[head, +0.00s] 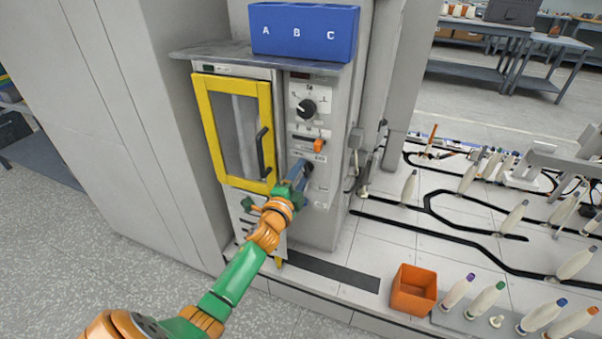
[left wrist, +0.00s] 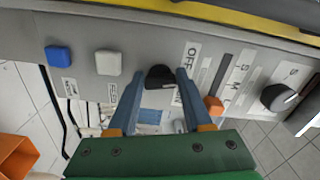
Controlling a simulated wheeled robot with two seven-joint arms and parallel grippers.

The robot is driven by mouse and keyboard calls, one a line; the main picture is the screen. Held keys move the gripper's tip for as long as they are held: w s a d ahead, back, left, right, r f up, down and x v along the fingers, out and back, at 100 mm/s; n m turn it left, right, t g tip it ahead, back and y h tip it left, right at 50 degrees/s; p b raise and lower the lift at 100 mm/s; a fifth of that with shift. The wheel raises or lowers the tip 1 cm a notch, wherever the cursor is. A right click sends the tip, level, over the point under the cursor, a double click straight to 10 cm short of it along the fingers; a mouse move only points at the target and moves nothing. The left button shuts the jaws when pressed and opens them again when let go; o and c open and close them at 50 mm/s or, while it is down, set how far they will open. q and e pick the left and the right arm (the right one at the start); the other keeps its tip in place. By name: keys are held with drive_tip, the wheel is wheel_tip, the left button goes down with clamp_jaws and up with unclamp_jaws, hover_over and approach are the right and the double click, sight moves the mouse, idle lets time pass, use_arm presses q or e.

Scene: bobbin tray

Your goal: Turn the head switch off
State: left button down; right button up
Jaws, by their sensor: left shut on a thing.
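The head switch appears to be the dark round knob (left wrist: 158,74) on the grey panel in the left wrist view. An OFF label stands beside it, and a second label lies partly behind a finger. My left gripper (left wrist: 159,82) has its blue fingers on both sides of the knob, shut on it. In the head view my left gripper (head: 301,172) is at the lower part of the panel and hides most of the switch. I cannot tell which label the knob points to. My right gripper is in neither view.
Above the switch are an orange-tipped slider (head: 318,146) and a black dial (head: 307,107). A white button (left wrist: 108,62) and a blue button (left wrist: 58,56) lie on its other side. A yellow-framed door (head: 203,125) is to the left. An orange bin (head: 413,291) stands at lower right.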

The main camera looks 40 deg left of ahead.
use_arm(q)
drive_tip(key=n, duration=0.5)
drive_tip(key=shift+p, duration=0.35)
drive_tip(key=shift+n, duration=0.3)
drive_tip(key=shift+c, duration=1.6)
unclamp_jaws()
drive_tip(key=shift+w+f, duration=0.1)
drive_tip(key=shift+f, duration=0.05)
drive_tip(key=v, duration=0.7)
drive_tip(key=shift+p, duration=0.35)
